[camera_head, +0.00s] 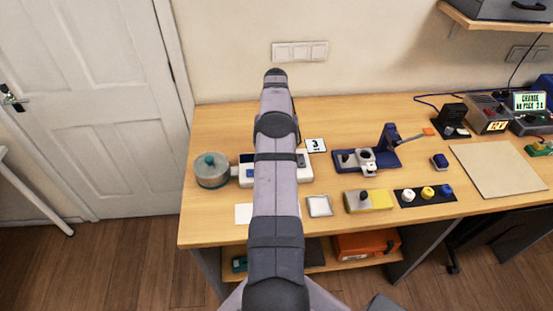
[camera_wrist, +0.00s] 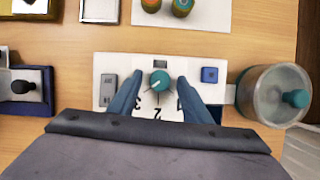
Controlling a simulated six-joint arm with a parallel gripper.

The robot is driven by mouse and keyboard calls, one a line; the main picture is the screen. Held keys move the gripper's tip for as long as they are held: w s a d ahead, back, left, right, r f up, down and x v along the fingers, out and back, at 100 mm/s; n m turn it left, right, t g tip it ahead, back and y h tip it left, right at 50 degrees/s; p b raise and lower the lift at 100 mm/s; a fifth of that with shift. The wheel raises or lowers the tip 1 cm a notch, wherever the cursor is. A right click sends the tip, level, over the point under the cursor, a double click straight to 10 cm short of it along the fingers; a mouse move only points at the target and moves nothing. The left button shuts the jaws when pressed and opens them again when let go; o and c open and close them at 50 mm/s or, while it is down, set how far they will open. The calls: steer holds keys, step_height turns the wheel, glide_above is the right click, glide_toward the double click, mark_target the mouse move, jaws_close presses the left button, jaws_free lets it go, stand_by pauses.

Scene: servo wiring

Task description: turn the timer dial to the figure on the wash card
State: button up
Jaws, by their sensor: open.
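The timer dial (camera_wrist: 160,80) is a round teal knob on a white panel (camera_wrist: 123,66). In the wrist view a white scale lies below it; a 2 shows, with other figures partly covered by my fingers. A pale mark on the dial appears to slant down-left, but its exact figure is unclear. My gripper (camera_wrist: 160,92) is open, with one blue finger on each side of the dial; I cannot tell whether they touch it. In the head view my arm hides the gripper and dial. The wash card (camera_head: 316,145) there shows a 3, behind the panel (camera_head: 305,177).
A clear round container with a teal knob (camera_wrist: 295,98) stands close to the panel. The panel also carries a blue button (camera_wrist: 209,74) and a grey switch (camera_wrist: 108,87).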

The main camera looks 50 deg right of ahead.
step_height(320, 180, up, 10)
steer(key=b, duration=0.1)
stand_by(0.5)
stand_by(0.4)
steer(key=w+a+r+n+t+h, duration=0.1)
steer(key=w+a+n, duration=0.2)
steer(key=a, duration=0.8)
steer(key=w+a+r+n+h, duration=0.1)
steer(key=w+a+n+h, duration=0.15)
steer(key=a, duration=0.85)
steer(key=s+a+f+n+t, duration=0.1)
steer(key=s+a+f+n, duration=0.15)
steer(key=s+a, duration=0.5)
steer(key=s+a+f+n+t, duration=0.15)
steer(key=s+a+f, duration=0.25)
steer(key=s+a, duration=0.4)
step_height(320, 180, down, 39)
steer(key=w+a+b, duration=0.1)
steer(key=b, duration=3.8)
steer(key=shift+g+b, duration=0.35)
